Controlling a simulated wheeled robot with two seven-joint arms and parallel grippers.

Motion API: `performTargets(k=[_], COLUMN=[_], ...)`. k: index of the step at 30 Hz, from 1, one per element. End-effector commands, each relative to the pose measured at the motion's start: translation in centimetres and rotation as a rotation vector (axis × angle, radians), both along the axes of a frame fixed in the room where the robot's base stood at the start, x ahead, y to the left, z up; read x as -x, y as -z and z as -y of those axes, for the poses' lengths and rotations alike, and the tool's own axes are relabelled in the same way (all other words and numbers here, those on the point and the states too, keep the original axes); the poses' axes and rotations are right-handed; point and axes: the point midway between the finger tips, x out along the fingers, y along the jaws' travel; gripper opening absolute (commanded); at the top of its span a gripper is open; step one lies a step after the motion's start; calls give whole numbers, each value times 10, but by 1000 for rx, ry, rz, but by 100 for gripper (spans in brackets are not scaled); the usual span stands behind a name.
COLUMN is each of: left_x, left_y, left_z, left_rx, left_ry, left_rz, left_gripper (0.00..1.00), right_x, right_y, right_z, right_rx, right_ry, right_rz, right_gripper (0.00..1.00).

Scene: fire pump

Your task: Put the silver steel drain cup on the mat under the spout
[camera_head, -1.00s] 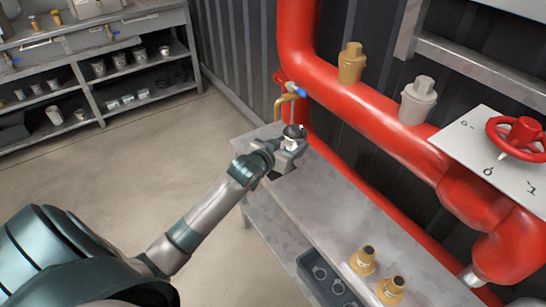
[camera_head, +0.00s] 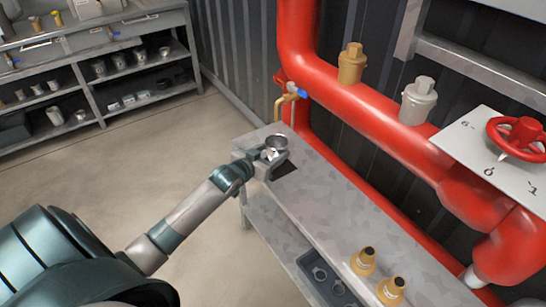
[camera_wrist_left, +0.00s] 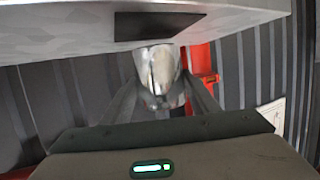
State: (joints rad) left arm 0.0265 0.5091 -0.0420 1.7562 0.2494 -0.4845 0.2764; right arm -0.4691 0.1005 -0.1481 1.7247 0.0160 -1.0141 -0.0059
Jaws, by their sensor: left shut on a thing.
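The silver steel drain cup (camera_head: 277,141) is held in my left gripper (camera_head: 268,158), above the far left end of the grey bench. The gripper is shut on it. In the left wrist view the cup (camera_wrist_left: 160,68) shows between the two fingers, somewhat blurred. The black mat (camera_head: 286,170) lies on the bench, partly hidden by the gripper; it also shows in the left wrist view (camera_wrist_left: 158,27). The cup appears apart from the mat, to its left and raised. The brass spout (camera_head: 279,106) with a blue handle hangs from the red pipe behind the cup. My right gripper is out of view.
The bench (camera_head: 335,205) is clear in its middle. Large red pipes (camera_head: 380,110) run along the wall behind. Shelves (camera_head: 95,80) stand at the far left.

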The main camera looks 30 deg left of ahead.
Motion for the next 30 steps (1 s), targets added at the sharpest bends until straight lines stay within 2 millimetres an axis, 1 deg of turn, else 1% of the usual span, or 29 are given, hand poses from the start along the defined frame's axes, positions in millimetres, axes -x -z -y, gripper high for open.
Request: performTargets(k=[1, 3, 6, 10, 19, 20, 21, 22, 30], left_x=[0, 0, 0, 0, 0, 0, 0, 0, 0], left_y=[8, 16, 22, 22, 26, 26, 25, 25, 25], left_z=[0, 0, 0, 0, 0, 0, 0, 0, 0], left_rx=[1, 1, 1, 1, 1, 1, 0, 0, 0], left_ry=[0, 0, 0, 0, 0, 0, 0, 0, 0], left_rz=[-3, -1, -1, 1, 1, 0, 0, 0, 0], left_gripper=[28, 28, 28, 28, 28, 59, 69, 73, 73], right_x=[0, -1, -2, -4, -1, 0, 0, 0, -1], right_y=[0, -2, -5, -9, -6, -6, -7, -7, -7], right_z=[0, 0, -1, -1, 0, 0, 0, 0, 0], right_rx=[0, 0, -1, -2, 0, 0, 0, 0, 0], right_ry=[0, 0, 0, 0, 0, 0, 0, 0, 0], right_rz=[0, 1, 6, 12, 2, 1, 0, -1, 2], right_gripper=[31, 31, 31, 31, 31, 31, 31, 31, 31])
